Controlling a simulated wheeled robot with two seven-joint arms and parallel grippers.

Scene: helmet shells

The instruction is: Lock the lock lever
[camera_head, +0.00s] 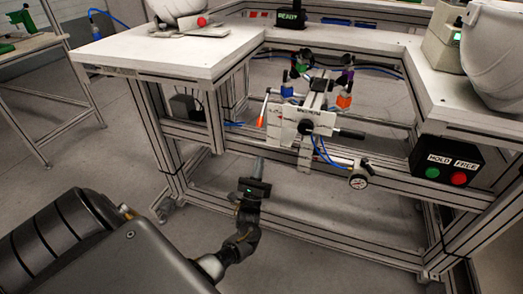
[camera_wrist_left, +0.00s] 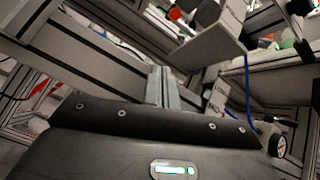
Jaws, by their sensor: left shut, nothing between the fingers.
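A white clamp fixture (camera_head: 303,122) sits in the frame below the bench top. A thin lever with an orange-red tip (camera_head: 262,114) stands upright at its left side, and a black handle (camera_head: 349,134) sticks out to its right. I cannot tell for sure which of these is the lock lever. My left gripper (camera_head: 259,164) points up, lower left of the fixture, apart from both. Its fingers are shut and empty; they also show in the left wrist view (camera_wrist_left: 163,88). My right gripper is not in view.
The white bench top (camera_head: 170,55) wraps around the fixture. A metal rail (camera_head: 390,180) runs below it. A pressure gauge (camera_head: 358,182) hangs at the fixture's lower right, with blue hoses nearby. A black button box (camera_head: 446,172) is at the right. Floor is clear around my left gripper.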

